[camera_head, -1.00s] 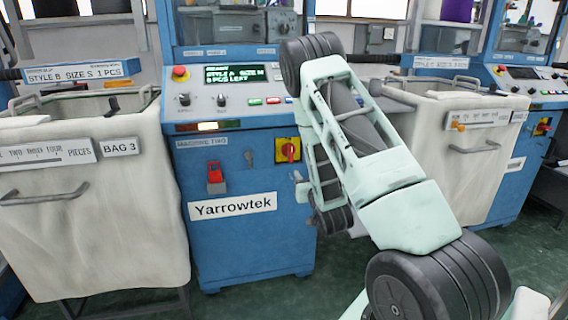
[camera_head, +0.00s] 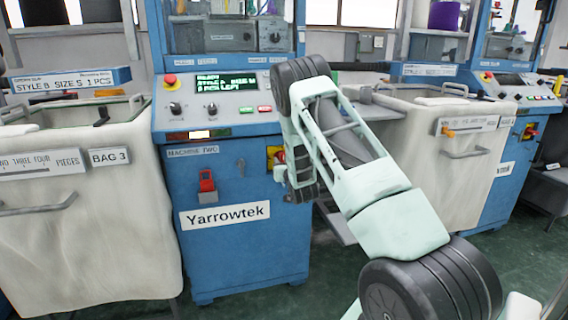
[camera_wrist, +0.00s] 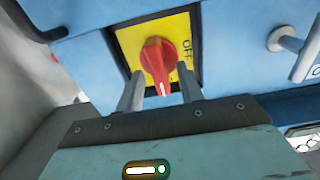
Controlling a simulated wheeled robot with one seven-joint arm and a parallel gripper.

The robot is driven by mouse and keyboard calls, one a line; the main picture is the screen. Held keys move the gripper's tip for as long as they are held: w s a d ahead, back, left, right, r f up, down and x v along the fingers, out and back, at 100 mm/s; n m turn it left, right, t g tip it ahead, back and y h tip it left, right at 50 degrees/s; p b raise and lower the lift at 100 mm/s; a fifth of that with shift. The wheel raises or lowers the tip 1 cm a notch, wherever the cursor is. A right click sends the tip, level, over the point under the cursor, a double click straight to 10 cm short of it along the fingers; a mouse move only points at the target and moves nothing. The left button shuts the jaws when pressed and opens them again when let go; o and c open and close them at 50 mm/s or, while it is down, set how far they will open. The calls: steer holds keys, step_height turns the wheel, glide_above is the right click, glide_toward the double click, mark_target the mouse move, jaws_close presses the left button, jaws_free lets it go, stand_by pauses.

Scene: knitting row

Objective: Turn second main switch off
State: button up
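The main switch of the machine labelled MACHINE TWO is a red rotary knob (camera_wrist: 157,62) on a yellow plate (camera_wrist: 184,28). The knob's white mark points toward the bottom of the wrist view, and the letters OFF show on the plate to its right. My gripper (camera_wrist: 159,84) is open, with one finger on each side of the knob's lower end. Gaps show between knob and fingers, and I cannot tell if either touches. In the head view a strip of the yellow plate (camera_head: 273,153) shows; my arm covers most of the switch.
The blue machine (camera_head: 240,240) has a red-handled lever (camera_head: 207,181) left of the switch and a panel with a red emergency button (camera_head: 170,79) above. Cloth bins stand on both sides, the left one (camera_head: 90,240) and the right one (camera_head: 415,150). Green floor is free in front.

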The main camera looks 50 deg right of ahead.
jaws_close()
steer(key=shift+w+n, duration=0.1)
steer(key=shift+n, duration=0.2)
steer(key=n+b, duration=0.2)
steer(key=n, duration=0.1)
steer(key=shift+a+f, duration=0.1)
steer(key=shift+f, duration=0.05)
steer(key=n+b, duration=0.1)
steer(key=n, duration=0.4)
steer(key=shift+w+a, duration=0.1)
steer(key=shift+a+f+n+b, duration=0.15)
steer(key=shift+n+b, duration=0.35)
steer(key=shift+n, duration=1.85)
steer(key=shift+d+f+n+b, duration=0.1)
steer(key=shift+n+b, duration=0.4)
steer(key=shift+n, duration=1.85)
